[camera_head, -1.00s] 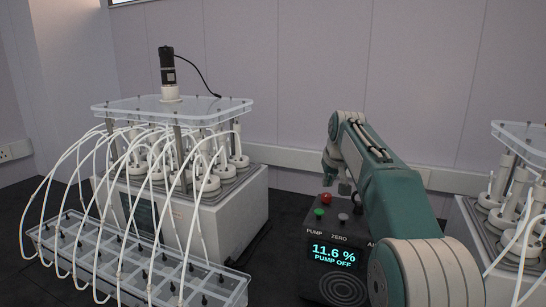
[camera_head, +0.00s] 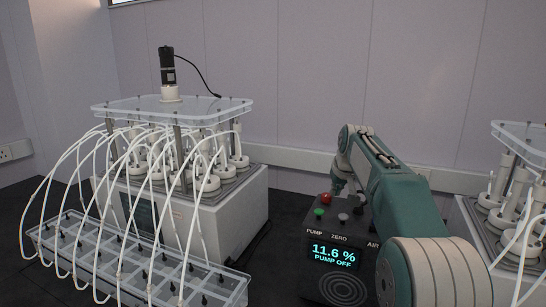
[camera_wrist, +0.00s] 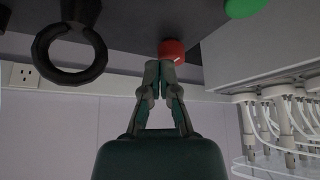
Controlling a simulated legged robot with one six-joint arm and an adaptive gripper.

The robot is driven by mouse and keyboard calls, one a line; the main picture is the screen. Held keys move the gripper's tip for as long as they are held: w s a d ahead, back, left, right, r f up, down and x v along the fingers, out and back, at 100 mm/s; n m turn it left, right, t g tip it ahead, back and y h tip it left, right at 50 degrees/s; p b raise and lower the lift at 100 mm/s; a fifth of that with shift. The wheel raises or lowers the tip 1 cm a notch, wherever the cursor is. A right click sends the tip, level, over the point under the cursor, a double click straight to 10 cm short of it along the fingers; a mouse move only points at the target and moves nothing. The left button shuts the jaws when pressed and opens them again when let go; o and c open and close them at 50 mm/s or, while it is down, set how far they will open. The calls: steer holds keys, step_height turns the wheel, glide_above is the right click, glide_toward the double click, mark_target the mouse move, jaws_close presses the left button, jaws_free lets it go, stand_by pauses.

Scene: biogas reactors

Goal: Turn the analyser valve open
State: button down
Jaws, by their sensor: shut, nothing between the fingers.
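The analyser (camera_head: 318,262) is a dark box right of centre in the head view. Its display reads 11.6 % and PUMP OFF, with PUMP, ZERO and AIR labels above. A red knob (camera_head: 326,198) and a green button (camera_head: 319,211) are on it. In the wrist view the red knob (camera_wrist: 172,50) has a pale mark and lies just beyond the tips of my gripper (camera_wrist: 165,68). My gripper is shut and empty; whether it touches the knob I cannot tell. A black ring (camera_wrist: 70,50) is to the left. Which part is the valve is not clear.
A white reactor unit (camera_head: 228,205) with many tubes and a clear tray (camera_head: 225,285) stands to the left. Another unit (camera_head: 525,255) stands at the right edge. The wall is close behind the analyser. My arm covers the analyser's right side.

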mark_target(324, 207)
steer(key=shift+f, duration=1.3)
steer(key=shift+w, duration=0.1)
steer(key=shift+w+a, duration=0.15)
steer(key=shift+a, duration=1)
steer(key=shift+s, duration=0.2)
steer(key=shift+s, duration=0.3)
steer(key=shift+r, duration=3)
